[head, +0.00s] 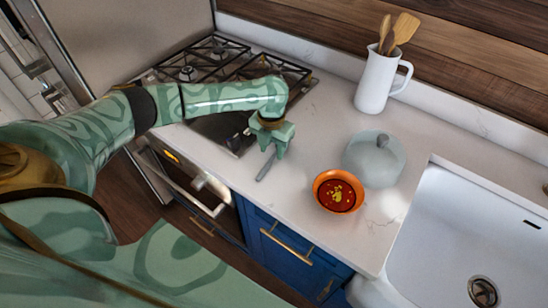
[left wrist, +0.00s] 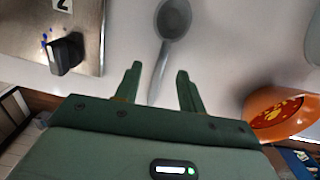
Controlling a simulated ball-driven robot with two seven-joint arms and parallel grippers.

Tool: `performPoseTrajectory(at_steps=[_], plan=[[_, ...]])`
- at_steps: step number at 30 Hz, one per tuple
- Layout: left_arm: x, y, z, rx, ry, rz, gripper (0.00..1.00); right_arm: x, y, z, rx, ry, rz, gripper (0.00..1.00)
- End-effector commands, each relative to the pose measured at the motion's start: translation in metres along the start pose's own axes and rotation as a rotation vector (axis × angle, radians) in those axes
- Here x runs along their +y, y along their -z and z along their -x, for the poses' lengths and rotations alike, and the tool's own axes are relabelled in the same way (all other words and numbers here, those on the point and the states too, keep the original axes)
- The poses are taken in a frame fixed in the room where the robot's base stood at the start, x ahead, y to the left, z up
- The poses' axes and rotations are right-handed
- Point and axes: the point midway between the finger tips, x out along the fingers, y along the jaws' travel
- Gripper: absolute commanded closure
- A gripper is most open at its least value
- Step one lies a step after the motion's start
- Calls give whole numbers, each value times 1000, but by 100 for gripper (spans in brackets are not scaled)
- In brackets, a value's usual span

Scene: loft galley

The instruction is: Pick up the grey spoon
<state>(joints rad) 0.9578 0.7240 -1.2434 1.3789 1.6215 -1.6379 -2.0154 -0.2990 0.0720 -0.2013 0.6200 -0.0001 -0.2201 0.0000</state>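The grey spoon (head: 266,168) lies on the white counter, and in the head view only its handle shows below my left gripper (head: 272,136). In the left wrist view the spoon (left wrist: 173,22) has its bowl at the top, and its handle runs down between the two fingers of my left gripper (left wrist: 159,72). The fingers are open, with a gap on each side of the handle. I cannot tell how far they are above the counter. My right gripper is not in view.
An orange bowl of red soup (head: 338,192) stands right of the spoon, with a grey-blue dome (head: 374,158) behind it. A white jug of utensils (head: 376,82) stands at the back. The gas hob (head: 225,62) is to the left, the sink (head: 480,225) to the right.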

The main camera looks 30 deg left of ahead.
Motion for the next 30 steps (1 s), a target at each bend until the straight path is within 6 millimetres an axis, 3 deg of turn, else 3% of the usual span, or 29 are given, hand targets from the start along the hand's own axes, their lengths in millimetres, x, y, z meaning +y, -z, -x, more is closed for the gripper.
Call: performPoseTrajectory(at_steps=[4, 12, 13, 17, 30], plan=[[-1, 0, -24, 1, 1, -1, 60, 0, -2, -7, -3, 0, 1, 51], [0, 0, -27, -1, 0, -1, 60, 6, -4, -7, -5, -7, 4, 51], [0, 0, -27, -1, 0, 0, 63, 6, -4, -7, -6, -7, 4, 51], [0, 0, -27, -1, 0, 0, 99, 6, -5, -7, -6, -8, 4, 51], [0, 0, -21, -2, 1, -1, 100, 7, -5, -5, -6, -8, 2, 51]])
